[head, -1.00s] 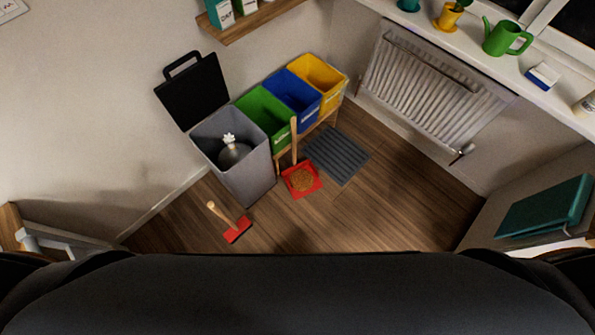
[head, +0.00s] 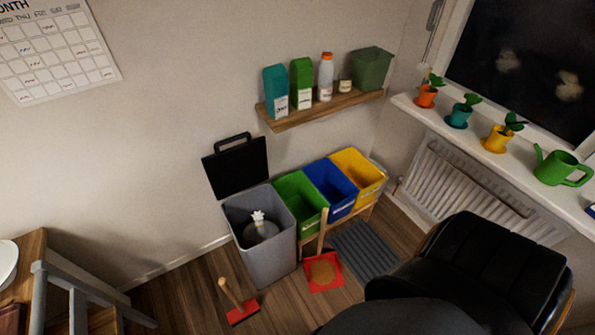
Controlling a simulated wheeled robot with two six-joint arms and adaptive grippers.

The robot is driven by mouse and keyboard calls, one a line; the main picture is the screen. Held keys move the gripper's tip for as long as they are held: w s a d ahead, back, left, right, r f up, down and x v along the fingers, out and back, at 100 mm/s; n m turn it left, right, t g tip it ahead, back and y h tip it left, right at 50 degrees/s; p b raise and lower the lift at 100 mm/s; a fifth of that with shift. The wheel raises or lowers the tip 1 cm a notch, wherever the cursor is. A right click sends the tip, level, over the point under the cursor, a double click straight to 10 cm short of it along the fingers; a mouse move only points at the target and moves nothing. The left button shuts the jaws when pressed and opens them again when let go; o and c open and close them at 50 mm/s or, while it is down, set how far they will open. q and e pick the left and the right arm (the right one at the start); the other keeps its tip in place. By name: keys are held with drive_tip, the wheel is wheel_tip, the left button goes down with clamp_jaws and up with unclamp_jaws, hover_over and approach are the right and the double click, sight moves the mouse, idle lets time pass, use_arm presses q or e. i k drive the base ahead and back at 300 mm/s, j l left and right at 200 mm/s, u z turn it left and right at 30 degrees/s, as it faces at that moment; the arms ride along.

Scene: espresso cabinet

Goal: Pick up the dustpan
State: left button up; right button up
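The dustpan (head: 325,273) is red and lies on the wooden floor in front of the sorting bins. A brown heap of crumbs or dirt lies in it. Its wooden handle (head: 322,231) stands upright at the back, in front of the green bin. A red hand brush (head: 242,312) with a wooden handle is on the floor to the left of the dustpan, apart from it. Neither of my grippers is in the head view.
A grey bin (head: 265,245) with its black lid open stands behind the dustpan. Green (head: 300,203), blue (head: 332,187) and yellow (head: 359,175) bins stand to its right. A grey mat (head: 365,251) lies right of the dustpan. A black chair (head: 483,262) blocks the right foreground.

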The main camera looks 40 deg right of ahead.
sight(322, 270)
drive_tip(key=l+u, duration=0.15)
drive_tip(key=l, duration=0.25)
drive_tip(key=k+l+u, duration=0.2)
drive_tip(key=l, duration=0.25)
drive_tip(key=l+u, duration=0.15)
drive_tip(key=l, duration=0.25)
drive_tip(key=k+l+u, duration=0.2)
drive_tip(key=l, duration=0.2)
drive_tip(key=k+l+u, duration=0.15)
drive_tip(key=l, duration=0.55)
drive_tip(key=k, duration=0.05)
